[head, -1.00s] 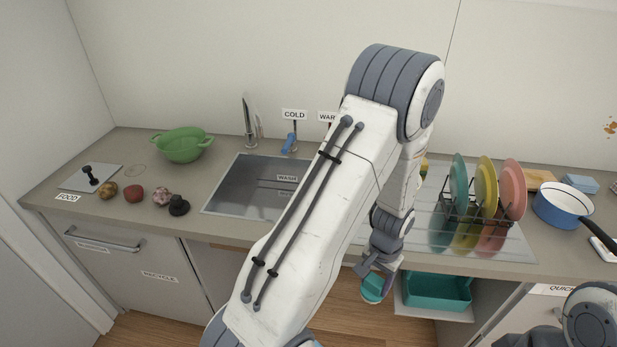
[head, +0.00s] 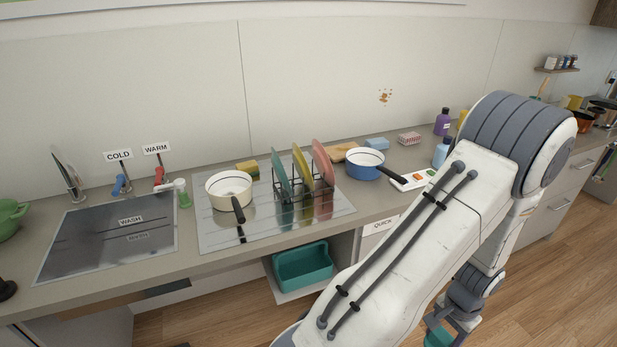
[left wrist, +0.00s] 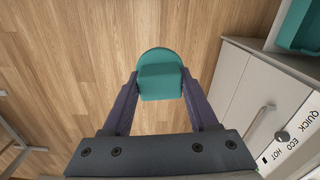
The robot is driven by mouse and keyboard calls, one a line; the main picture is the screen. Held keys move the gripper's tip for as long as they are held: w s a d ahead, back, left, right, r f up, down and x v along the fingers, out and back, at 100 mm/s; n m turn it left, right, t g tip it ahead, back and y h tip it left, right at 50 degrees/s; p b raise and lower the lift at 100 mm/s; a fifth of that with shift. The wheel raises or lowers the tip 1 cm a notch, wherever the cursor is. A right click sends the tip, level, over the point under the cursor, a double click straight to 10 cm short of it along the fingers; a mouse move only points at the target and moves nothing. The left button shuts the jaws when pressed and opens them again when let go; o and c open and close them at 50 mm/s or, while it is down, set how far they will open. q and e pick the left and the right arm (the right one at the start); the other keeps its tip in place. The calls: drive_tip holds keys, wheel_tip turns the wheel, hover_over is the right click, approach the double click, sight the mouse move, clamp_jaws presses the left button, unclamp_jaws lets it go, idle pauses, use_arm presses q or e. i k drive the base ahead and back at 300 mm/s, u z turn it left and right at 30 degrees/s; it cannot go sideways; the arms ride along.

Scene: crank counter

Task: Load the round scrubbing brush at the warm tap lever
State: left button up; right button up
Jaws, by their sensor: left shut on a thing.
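A small green and white thing (head: 182,193), which looks like the round scrubbing brush, stands on the counter just right of the red warm tap lever (head: 159,175), under the WARM sign (head: 157,148). My left gripper (head: 462,325) is low at the bottom right of the head view, in front of the counter and far from the lever. It is shut on a teal thing with a rounded back and a block-like part (left wrist: 160,82), held over the wood floor in the left wrist view. My right gripper is not in view.
A sink (head: 105,240), a cream pan (head: 230,187), a rack of upright plates (head: 281,178) and a blue pan (head: 365,165) line the counter. A teal bin (head: 303,266) sits below it. My left arm covers much of the right side.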

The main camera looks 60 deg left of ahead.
sight(159, 171)
drive_tip(key=z, duration=0.3)
drive_tip(key=i, duration=1.35)
drive_tip(key=u, duration=3.5)
